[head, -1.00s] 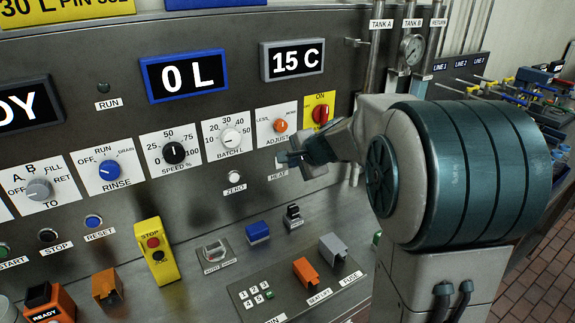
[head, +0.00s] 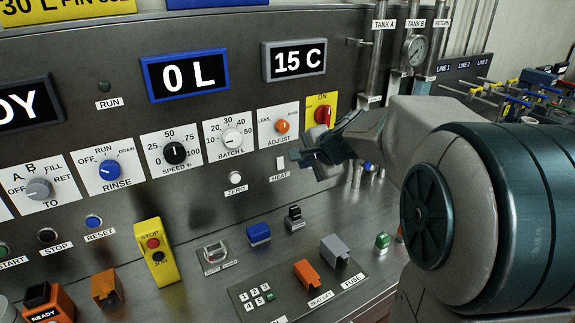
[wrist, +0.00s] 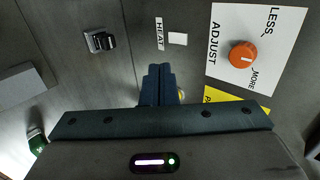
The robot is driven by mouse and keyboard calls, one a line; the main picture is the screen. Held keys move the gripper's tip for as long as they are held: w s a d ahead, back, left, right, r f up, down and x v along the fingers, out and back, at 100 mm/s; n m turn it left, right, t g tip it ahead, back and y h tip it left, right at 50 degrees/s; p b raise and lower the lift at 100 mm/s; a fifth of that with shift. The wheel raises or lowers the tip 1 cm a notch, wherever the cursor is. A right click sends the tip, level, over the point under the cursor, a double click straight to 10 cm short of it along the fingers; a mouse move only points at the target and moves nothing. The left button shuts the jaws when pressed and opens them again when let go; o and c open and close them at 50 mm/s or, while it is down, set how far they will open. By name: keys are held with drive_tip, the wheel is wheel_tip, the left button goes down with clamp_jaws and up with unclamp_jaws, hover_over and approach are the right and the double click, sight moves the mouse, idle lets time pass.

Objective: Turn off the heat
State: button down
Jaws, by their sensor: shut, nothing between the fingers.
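The orange ADJUST knob (head: 282,126) is above the HEAT control, and a red ON switch (head: 323,115) is to its upper right. A display (head: 294,61) reads 15 C. The white ZERO button (head: 235,178) is to the left. A small black switch (head: 294,215) stands on the ledge below.

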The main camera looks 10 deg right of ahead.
approach(280, 170)
wheel_tip(280, 170, down, 4)
drive_tip(key=w, duration=0.3)
drive_tip(key=shift+w+a+p, duration=0.55)
drive_tip(key=shift+w+a, duration=0.1)
drive_tip(key=shift+w, duration=0.05)
drive_tip(key=shift+f, duration=0.1)
